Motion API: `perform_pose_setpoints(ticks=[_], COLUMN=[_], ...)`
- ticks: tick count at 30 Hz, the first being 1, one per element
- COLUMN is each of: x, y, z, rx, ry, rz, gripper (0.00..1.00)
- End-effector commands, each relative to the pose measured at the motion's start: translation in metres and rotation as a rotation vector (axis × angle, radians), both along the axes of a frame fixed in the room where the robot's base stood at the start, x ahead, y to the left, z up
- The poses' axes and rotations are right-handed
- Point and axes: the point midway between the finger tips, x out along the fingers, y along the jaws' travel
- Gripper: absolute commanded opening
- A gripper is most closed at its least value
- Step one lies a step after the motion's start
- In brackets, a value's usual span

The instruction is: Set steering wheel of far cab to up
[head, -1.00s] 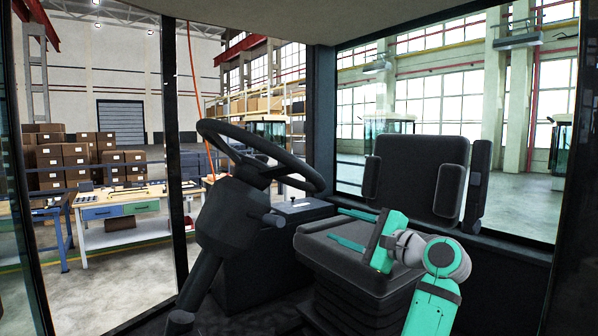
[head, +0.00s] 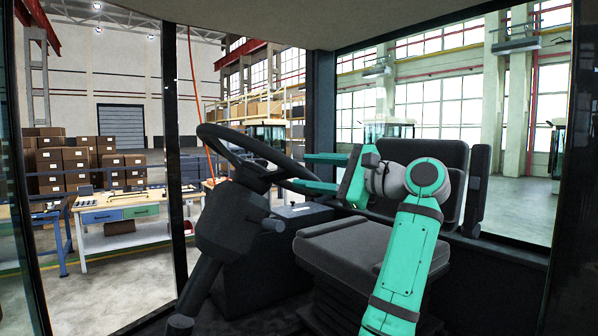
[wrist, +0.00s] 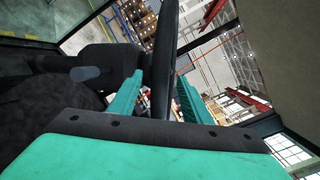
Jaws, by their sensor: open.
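The black steering wheel (head: 217,136) sits tilted on its column (head: 232,222) inside the cab, at the left of the seat. My gripper (head: 305,172) is open at the right side of the wheel's rim, its two teal fingers pointing left, one above the other. In the wrist view, the rim (wrist: 160,62) stands between the two spread fingers of my gripper (wrist: 162,98). I cannot tell whether either finger touches it. Part of the wheel's hub (wrist: 95,57) shows left of the rim in the wrist view.
The dark seat (head: 345,252) with its backrest (head: 425,153) is right of the wheel, behind my arm. A grey side console (head: 300,212) stands behind the column. Cab posts (head: 174,150) and window frames bound the space. A workbench (head: 120,212) is outside.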

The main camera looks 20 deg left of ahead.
Motion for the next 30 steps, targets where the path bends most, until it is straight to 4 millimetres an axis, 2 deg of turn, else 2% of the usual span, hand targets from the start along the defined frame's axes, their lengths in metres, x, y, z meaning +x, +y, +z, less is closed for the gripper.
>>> perform_pose_setpoints(ticks=[3, 9, 19, 20, 25, 30], x=[0.006, 0.012, 0.014, 0.014, 0.014, 0.013], y=[0.016, 0.031, 0.032, 0.032, 0.029, 0.029], z=[0.000, 0.000, 0.000, 0.000, 0.000, 0.001], rx=[0.000, 0.000, 0.000, 0.000, 0.000, -0.004], ry=[0.001, 0.001, 0.000, 0.000, 0.000, -0.005], rz=[0.000, -0.002, -0.005, -0.005, -0.008, -0.009], gripper=[0.44, 0.44, 0.44, 0.39, 0.00, 0.00])
